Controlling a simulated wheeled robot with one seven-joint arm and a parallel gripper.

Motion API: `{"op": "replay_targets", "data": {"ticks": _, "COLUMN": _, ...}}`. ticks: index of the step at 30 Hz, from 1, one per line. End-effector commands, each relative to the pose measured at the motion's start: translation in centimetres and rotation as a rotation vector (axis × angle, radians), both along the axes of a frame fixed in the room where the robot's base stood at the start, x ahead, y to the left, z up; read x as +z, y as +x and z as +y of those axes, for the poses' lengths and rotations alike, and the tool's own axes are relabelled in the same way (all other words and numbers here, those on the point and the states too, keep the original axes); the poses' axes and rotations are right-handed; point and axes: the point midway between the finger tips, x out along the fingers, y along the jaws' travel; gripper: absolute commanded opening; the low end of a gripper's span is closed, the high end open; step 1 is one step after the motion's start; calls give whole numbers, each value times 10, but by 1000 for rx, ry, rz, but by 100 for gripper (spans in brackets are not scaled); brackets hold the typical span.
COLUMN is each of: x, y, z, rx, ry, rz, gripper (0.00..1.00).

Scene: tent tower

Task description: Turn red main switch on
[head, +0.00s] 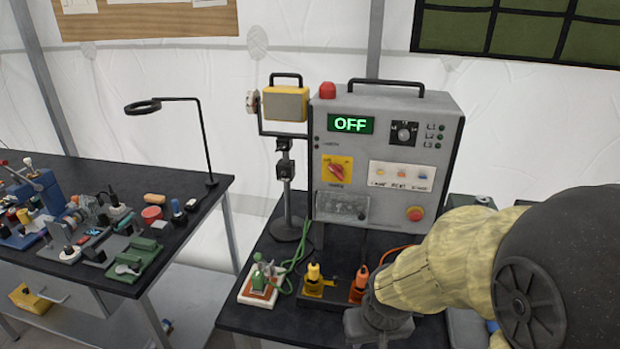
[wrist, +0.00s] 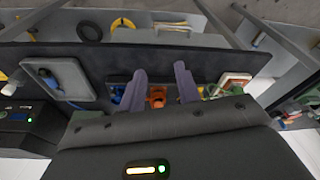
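The red main switch (head: 337,169) is a red rotary knob on a yellow plate, on the front of the grey control box (head: 440,150). Its handle looks slanted. The green display (head: 351,124) above it reads OFF. My gripper (wrist: 162,82) shows two purple-grey fingers spread apart in the wrist view, with nothing clearly held between them. An orange plug (wrist: 157,97) shows beyond the gap. In the head view my gripper is low on the right, below and right of the switch and apart from it; its fingertips are hard to make out there. The switch is not seen in the wrist view.
A red button (head: 415,213) sits at the box's lower right. A yellow plug (head: 314,280) and an orange plug (head: 359,284) stand before the box. A yellow lamp (head: 285,104) on a stand is left of it. A cluttered table (head: 180,182) stands further left.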

Motion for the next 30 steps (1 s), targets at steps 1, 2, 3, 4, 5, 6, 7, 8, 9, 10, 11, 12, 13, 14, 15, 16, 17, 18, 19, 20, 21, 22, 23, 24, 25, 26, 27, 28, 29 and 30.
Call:
{"op": "replay_targets", "data": {"ticks": 1, "x": 0, "y": 0, "z": 0, "rx": 0, "ry": 0, "rz": 0, "gripper": 33}}
{"op": "replay_targets", "data": {"ticks": 2, "x": 0, "y": 0, "z": 0, "rx": 0, "ry": 0, "rz": 0, "gripper": 33}}
{"op": "replay_targets", "data": {"ticks": 3, "x": 0, "y": 0, "z": 0, "rx": 0, "ry": 0, "rz": 0, "gripper": 33}}
{"op": "replay_targets", "data": {"ticks": 4, "x": 0, "y": 0, "z": 0, "rx": 0, "ry": 0, "rz": 0, "gripper": 33}}
{"op": "replay_targets", "data": {"ticks": 5, "x": 0, "y": 0, "z": 0, "rx": 0, "ry": 0, "rz": 0, "gripper": 33}}
{"op": "replay_targets", "data": {"ticks": 6, "x": 0, "y": 0, "z": 0, "rx": 0, "ry": 0, "rz": 0, "gripper": 33}}
{"op": "replay_targets", "data": {"ticks": 7, "x": 0, "y": 0, "z": 0, "rx": 0, "ry": 0, "rz": 0, "gripper": 33}}
{"op": "replay_targets", "data": {"ticks": 8, "x": 0, "y": 0, "z": 0, "rx": 0, "ry": 0, "rz": 0, "gripper": 33}}
{"op": "replay_targets", "data": {"ticks": 9, "x": 0, "y": 0, "z": 0, "rx": 0, "ry": 0, "rz": 0, "gripper": 33}}
{"op": "replay_targets", "data": {"ticks": 10, "x": 0, "y": 0, "z": 0, "rx": 0, "ry": 0, "rz": 0, "gripper": 33}}
{"op": "replay_targets", "data": {"ticks": 11, "x": 0, "y": 0, "z": 0, "rx": 0, "ry": 0, "rz": 0, "gripper": 33}}
{"op": "replay_targets", "data": {"ticks": 12, "x": 0, "y": 0, "z": 0, "rx": 0, "ry": 0, "rz": -1, "gripper": 33}}
{"op": "replay_targets", "data": {"ticks": 13, "x": 0, "y": 1, "z": 0, "rx": 0, "ry": 1, "rz": -3, "gripper": 33}}
{"op": "replay_targets", "data": {"ticks": 14, "x": 0, "y": 2, "z": 1, "rx": 2, "ry": 1, "rz": -7, "gripper": 33}}
{"op": "replay_targets", "data": {"ticks": 15, "x": 1, "y": 6, "z": 2, "rx": 5, "ry": 3, "rz": -15, "gripper": 33}}
{"op": "replay_targets", "data": {"ticks": 16, "x": 1, "y": 9, "z": 3, "rx": 7, "ry": 5, "rz": -24, "gripper": 33}}
{"op": "replay_targets", "data": {"ticks": 17, "x": 2, "y": 14, "z": 5, "rx": 9, "ry": 7, "rz": -38, "gripper": 33}}
{"op": "replay_targets", "data": {"ticks": 18, "x": 2, "y": 22, "z": 8, "rx": 15, "ry": 10, "rz": -59, "gripper": 33}}
{"op": "replay_targets", "data": {"ticks": 19, "x": 3, "y": 30, "z": 10, "rx": 19, "ry": 12, "rz": -81, "gripper": 33}}
{"op": "replay_targets", "data": {"ticks": 20, "x": 3, "y": 38, "z": 13, "rx": 24, "ry": 12, "rz": -104, "gripper": 33}}
{"op": "replay_targets", "data": {"ticks": 21, "x": 4, "y": 51, "z": 16, "rx": 31, "ry": 10, "rz": -141, "gripper": 33}}
{"op": "replay_targets", "data": {"ticks": 22, "x": 5, "y": 61, "z": 19, "rx": 36, "ry": 5, "rz": -173, "gripper": 33}}
{"op": "replay_targets", "data": {"ticks": 23, "x": 6, "y": 72, "z": 21, "rx": 41, "ry": -2, "rz": -207, "gripper": 33}}
{"op": "replay_targets", "data": {"ticks": 24, "x": 7, "y": 87, "z": 24, "rx": 47, "ry": -17, "rz": -255, "gripper": 33}}
{"op": "replay_targets", "data": {"ticks": 25, "x": 8, "y": 98, "z": 26, "rx": 54, "ry": -33, "rz": -291, "gripper": 33}}
{"op": "replay_targets", "data": {"ticks": 26, "x": 10, "y": 109, "z": 27, "rx": 60, "ry": -51, "rz": -329, "gripper": 33}}
{"op": "replay_targets", "data": {"ticks": 27, "x": 12, "y": 123, "z": 28, "rx": 66, "ry": -80, "rz": -381, "gripper": 33}}
{"op": "replay_targets", "data": {"ticks": 28, "x": 14, "y": 133, "z": 29, "rx": 72, "ry": -106, "rz": -418, "gripper": 33}}
{"op": "replay_targets", "data": {"ticks": 29, "x": 17, "y": 143, "z": 29, "rx": 79, "ry": -134, "rz": -458, "gripper": 33}}
{"op": "replay_targets", "data": {"ticks": 30, "x": 21, "y": 156, "z": 30, "rx": 88, "ry": -175, "rz": -510, "gripper": 33}}
